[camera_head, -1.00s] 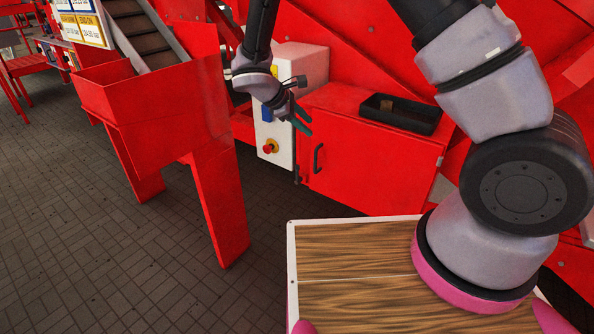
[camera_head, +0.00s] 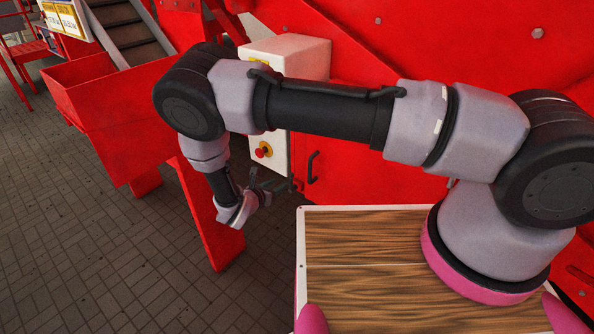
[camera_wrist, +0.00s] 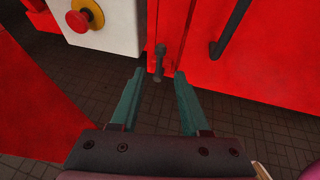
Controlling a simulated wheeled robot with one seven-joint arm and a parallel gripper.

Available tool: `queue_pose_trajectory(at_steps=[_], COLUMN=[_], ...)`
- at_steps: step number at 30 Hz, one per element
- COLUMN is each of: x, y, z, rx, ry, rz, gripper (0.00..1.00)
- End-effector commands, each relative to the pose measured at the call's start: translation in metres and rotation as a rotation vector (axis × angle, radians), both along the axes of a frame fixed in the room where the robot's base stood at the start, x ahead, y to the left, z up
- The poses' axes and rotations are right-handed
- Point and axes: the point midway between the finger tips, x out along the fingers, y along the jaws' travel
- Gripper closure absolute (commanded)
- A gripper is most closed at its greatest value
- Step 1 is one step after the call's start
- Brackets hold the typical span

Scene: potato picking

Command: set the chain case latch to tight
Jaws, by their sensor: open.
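The latch (camera_wrist: 159,62) shows in the wrist view as a small dark lever with a round knob, roughly upright at the left edge of the red case door (camera_wrist: 258,55). I take it for the chain case latch; no tight marking is legible. My gripper (camera_wrist: 158,76) is open and empty, its two teal fingers pointing at the latch, one tip on each side of it in the picture. Contact cannot be told. In the head view my gripper (camera_head: 282,185) is low beside the case, where its dark tips blend with the latch area.
A white control box (camera_head: 270,150) with a red and yellow stop button (camera_head: 263,150) stands just left of the case. A black door handle (camera_head: 313,167) is to the right. A red machine leg (camera_head: 212,220) stands close behind my wrist. The tiled floor (camera_head: 110,250) is clear.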

Motion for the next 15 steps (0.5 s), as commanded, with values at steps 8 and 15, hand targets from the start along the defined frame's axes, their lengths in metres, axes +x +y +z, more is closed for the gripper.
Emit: queue_pose_trajectory(at_steps=[8,15], x=[0.023,0.062], y=[-0.013,-0.032], z=[-0.014,-0.031], rx=[-0.006,-0.004], ry=[0.001,0.001], rz=[0.005,0.003], gripper=[0.54,0.54])
